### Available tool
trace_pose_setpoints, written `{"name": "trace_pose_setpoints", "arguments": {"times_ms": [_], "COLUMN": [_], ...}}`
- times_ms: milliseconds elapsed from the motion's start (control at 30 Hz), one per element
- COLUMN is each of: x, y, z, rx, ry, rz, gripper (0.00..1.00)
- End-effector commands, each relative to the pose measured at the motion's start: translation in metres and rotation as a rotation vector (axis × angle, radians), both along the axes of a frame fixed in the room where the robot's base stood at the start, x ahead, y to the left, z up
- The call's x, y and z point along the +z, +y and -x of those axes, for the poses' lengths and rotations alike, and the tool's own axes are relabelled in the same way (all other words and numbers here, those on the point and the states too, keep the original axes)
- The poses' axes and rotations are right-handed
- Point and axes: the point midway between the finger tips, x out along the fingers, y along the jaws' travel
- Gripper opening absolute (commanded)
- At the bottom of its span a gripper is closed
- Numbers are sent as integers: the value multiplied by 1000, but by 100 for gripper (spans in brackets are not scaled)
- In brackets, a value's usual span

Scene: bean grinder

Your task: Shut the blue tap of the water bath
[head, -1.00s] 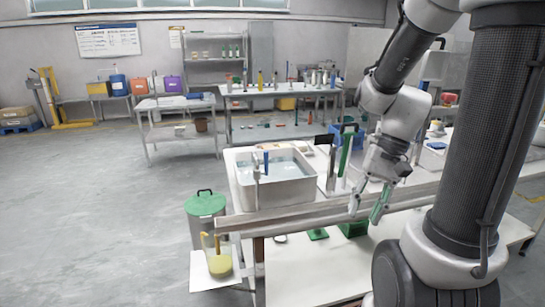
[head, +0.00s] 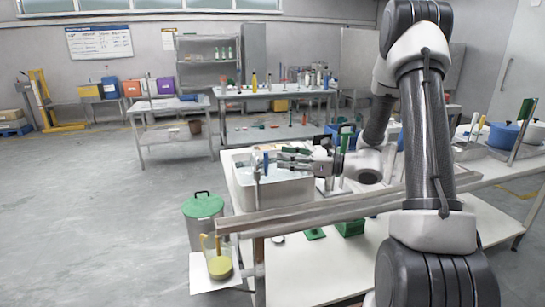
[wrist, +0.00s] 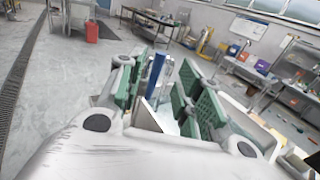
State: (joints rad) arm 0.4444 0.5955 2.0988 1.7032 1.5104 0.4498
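The water bath (head: 290,195) is a pale basin of water on the near bench. Its tap (head: 257,178) stands at the basin's left side, with a blue handle (head: 266,163) pointing up. My gripper (head: 286,157) reaches in from the right over the basin, its fingers pointing left towards the handle. In the wrist view my gripper (wrist: 163,72) is open, with green pads on either side. The blue handle (wrist: 156,68) shows upright in the gap between them; I cannot tell whether it lies between the pads or beyond them. No contact is visible.
A wooden rail (head: 320,212) runs along the bench front. A green-lidded bin (head: 203,207) and a jug of yellow liquid (head: 218,262) stand below left. A blue pot (head: 503,135) is on the right of the bench. The floor at left is clear.

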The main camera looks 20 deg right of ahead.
Motion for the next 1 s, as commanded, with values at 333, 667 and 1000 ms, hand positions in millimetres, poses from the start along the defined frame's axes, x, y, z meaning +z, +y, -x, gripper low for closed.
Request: {"name": "trace_pose_setpoints", "arguments": {"times_ms": [333, 667, 1000], "x": [0, 0, 0], "y": [39, 41, 41], "z": [-25, -27, -27], "rx": [2, 1, 1], "ry": [-1, -1, 0], "rz": [3, 3, 4], "gripper": [35, 30, 0]}}
